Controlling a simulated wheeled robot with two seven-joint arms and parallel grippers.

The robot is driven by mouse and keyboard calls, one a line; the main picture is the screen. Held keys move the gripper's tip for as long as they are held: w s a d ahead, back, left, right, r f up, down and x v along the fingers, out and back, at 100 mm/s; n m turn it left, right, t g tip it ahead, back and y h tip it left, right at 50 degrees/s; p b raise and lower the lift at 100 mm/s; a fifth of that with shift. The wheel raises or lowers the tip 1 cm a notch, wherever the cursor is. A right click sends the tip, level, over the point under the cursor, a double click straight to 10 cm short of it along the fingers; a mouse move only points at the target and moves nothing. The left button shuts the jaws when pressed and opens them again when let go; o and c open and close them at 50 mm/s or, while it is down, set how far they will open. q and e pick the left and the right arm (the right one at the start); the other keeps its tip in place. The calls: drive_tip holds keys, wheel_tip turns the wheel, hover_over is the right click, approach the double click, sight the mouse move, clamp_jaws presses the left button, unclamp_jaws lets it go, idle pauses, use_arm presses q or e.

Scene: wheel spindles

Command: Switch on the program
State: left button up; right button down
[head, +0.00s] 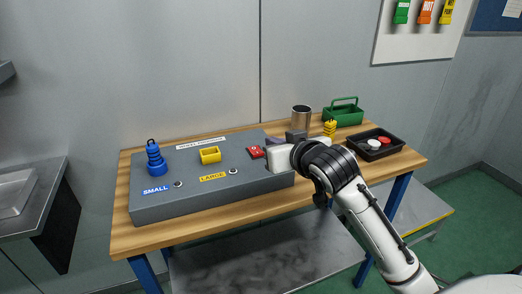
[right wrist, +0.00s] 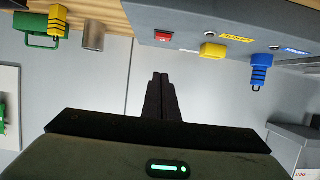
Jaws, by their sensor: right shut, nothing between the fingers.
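A grey box (head: 190,199) with a sloping top stands on the wooden table. A red switch (head: 255,152) sits at its right part, and it also shows in the right wrist view (right wrist: 163,37). A blue spindle (head: 155,162) stands upright by the SMALL label. A yellow piece (head: 210,155) sits above the LARGE label. My right gripper (head: 273,143) is just right of the red switch in the head view, partly hidden by its own wrist. Its fingers (right wrist: 160,76) are together and empty, apart from the switch in the right wrist view. My left gripper is out of view.
Behind my right arm stand a metal cup (head: 301,115), a yellow spindle (head: 330,128) and a green carrier (head: 344,112). A black tray (head: 394,150) with red and white round pieces lies at the right. The table's front strip (head: 160,241) is clear.

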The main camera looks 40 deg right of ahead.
hover_over(261, 161)
drive_tip(key=f, duration=0.4)
drive_tip(key=shift+w+d+p, duration=0.1)
drive_tip(key=shift+w+p, duration=0.25)
drive_tip(key=shift+w, duration=0.05)
drive_tip(key=f, duration=0.2)
drive_tip(key=shift+s+f, duration=0.4)
drive_tip(key=shift+f, duration=0.45)
